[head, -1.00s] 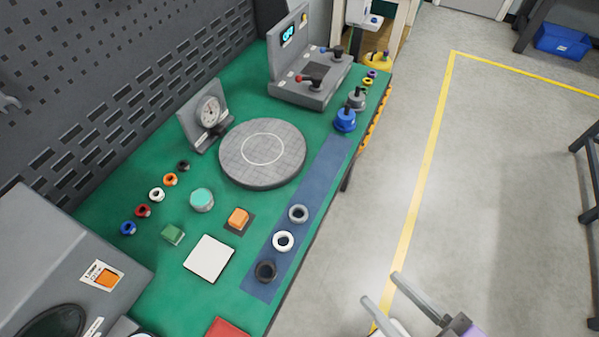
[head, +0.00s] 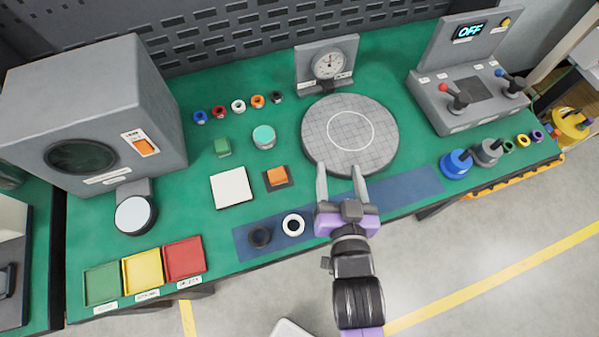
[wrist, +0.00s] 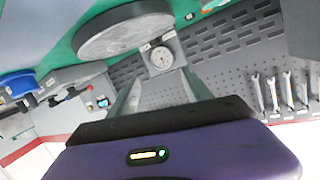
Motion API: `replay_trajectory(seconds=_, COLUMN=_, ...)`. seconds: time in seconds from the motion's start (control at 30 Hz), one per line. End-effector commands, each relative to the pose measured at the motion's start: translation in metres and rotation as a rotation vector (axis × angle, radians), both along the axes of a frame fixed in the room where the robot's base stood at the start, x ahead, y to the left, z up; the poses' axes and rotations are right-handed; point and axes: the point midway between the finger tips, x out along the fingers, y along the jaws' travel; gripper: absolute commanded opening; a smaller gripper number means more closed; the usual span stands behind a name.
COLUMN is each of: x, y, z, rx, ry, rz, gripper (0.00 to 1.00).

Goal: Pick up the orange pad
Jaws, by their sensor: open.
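The orange pad (head: 276,176) is a small orange block on a dark square base, on the green bench top, just right of a white square plate. My gripper (head: 341,172) is open and empty in the head view, to the right of the orange pad and apart from it, in front of the round grey disc. In the wrist view my gripper's fingers (wrist: 156,92) reach toward the dial gauge and the wall. The orange pad does not show in the wrist view.
A white plate (head: 232,188), a green block (head: 222,147) and a teal-topped cylinder (head: 264,136) lie near the pad. The round disc (head: 350,135) and dial gauge (head: 327,66) stand behind my gripper.

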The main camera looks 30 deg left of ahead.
Motion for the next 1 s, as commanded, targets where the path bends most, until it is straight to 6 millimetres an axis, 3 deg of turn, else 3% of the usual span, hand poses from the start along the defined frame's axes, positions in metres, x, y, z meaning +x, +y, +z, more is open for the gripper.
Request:
replay_trajectory(seconds=0.03, x=0.011, y=0.028, z=0.0, rx=0.009, ry=0.03, rz=0.018, gripper=0.58)
replay_trajectory(seconds=0.27, x=0.038, y=0.134, z=-0.01, rx=0.012, ry=0.262, rz=0.009, gripper=0.58)
replay_trajectory(seconds=0.4, x=0.04, y=0.191, z=-0.01, rx=0.0, ry=0.433, rz=-0.055, gripper=0.58)
replay_trajectory(seconds=0.53, x=0.03, y=0.23, z=-0.008, rx=-0.023, ry=0.613, rz=-0.189, gripper=0.58)
replay_trajectory(seconds=0.67, x=0.008, y=0.237, z=-0.01, rx=-0.06, ry=0.802, rz=-0.427, gripper=0.58)
replay_trajectory(seconds=0.8, x=-0.016, y=0.21, z=-0.018, rx=-0.092, ry=0.928, rz=-0.719, gripper=0.58)
replay_trajectory(seconds=1.0, x=-0.04, y=0.172, z=-0.026, rx=-0.093, ry=0.991, rz=-1.009, gripper=0.58)
